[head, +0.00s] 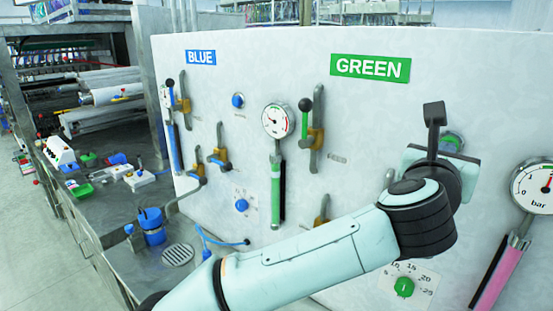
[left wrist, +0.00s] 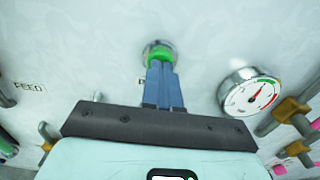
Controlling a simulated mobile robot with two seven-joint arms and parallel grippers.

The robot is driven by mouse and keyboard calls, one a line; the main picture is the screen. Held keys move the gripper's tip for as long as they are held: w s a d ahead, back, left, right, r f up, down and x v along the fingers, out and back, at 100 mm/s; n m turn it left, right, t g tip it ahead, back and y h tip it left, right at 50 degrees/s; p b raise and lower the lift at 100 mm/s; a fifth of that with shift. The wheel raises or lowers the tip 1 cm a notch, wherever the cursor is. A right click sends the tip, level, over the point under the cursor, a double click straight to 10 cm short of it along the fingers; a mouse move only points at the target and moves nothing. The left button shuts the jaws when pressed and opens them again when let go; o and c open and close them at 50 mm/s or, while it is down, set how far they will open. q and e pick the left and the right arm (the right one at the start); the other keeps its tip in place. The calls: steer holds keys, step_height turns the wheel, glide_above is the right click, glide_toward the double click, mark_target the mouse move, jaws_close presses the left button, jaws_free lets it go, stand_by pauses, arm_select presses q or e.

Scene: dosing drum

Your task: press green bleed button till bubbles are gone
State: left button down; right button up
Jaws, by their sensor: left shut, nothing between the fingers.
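The green bleed button (left wrist: 158,54) sits in a round metal ring on the pale panel. In the head view the button (head: 452,139) shows only partly, behind my left gripper. My left gripper (left wrist: 162,66) is shut and empty. Its fingertips overlap the lower part of the button in the left wrist view and look to be at its face; I cannot tell whether it is pushed in. My right gripper is not in view.
A round gauge (head: 277,120) is above the green tube. A bar gauge (head: 535,187) with a pink tube is at right. A lever (head: 305,115) and a green dial (head: 404,287) stick out of the panel. A cluttered bench (head: 120,200) is at left.

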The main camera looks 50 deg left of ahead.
arm_select(q)
steer(key=shift+w+a, duration=0.2)
steer(key=shift+w, duration=0.45)
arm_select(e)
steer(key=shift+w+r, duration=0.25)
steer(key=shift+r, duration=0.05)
arm_select(q)
steer(key=shift+s, duration=0.15)
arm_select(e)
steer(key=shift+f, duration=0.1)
arm_select(q)
steer(key=shift+v, duration=0.8)
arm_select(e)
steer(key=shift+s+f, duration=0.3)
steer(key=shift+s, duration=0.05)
arm_select(q)
steer(key=b+v, duration=0.2)
steer(key=v, duration=0.6)
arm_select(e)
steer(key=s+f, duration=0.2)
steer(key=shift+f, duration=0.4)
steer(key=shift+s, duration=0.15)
